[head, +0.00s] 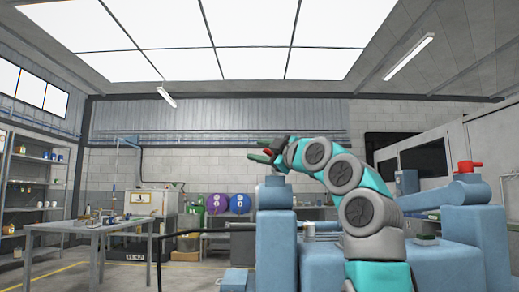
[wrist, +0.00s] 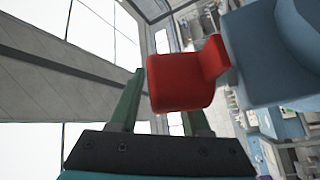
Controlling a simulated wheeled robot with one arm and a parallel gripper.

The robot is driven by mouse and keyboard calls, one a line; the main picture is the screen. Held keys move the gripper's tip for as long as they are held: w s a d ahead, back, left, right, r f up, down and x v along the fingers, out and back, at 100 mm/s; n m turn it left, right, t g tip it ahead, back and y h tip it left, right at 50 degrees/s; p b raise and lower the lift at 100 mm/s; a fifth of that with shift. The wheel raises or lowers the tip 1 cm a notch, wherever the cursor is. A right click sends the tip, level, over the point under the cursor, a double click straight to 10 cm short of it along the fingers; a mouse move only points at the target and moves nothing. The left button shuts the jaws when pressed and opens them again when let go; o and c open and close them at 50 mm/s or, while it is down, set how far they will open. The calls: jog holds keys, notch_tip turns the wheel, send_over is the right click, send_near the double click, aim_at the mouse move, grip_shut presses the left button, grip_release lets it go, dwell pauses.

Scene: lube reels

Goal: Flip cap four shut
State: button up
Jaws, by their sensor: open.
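A red cap (wrist: 180,80) fills the middle of the wrist view, hinged or joined to a blue body (wrist: 265,55) on its right. I see no number on it. My gripper (wrist: 165,95) has its two dark green fingers apart, with the cap in front of and partly over them; I cannot tell whether they touch it. In the head view my gripper (head: 262,154) is above a blue post (head: 274,192), with a little red of the cap (head: 268,151) showing at the fingers. Another red cap (head: 468,166) tops a blue post at the right.
Blue machine bodies (head: 325,262) stand close around my arm. A workbench (head: 95,225) with small items is at the left, beside shelves (head: 35,185). Purple (head: 217,204) and blue (head: 240,204) reels are at the back wall.

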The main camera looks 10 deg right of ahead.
jog(key=shift+w, duration=0.2)
grip_shut()
dwell(0.3)
jog(key=shift+a, duration=0.1)
dwell(1.0)
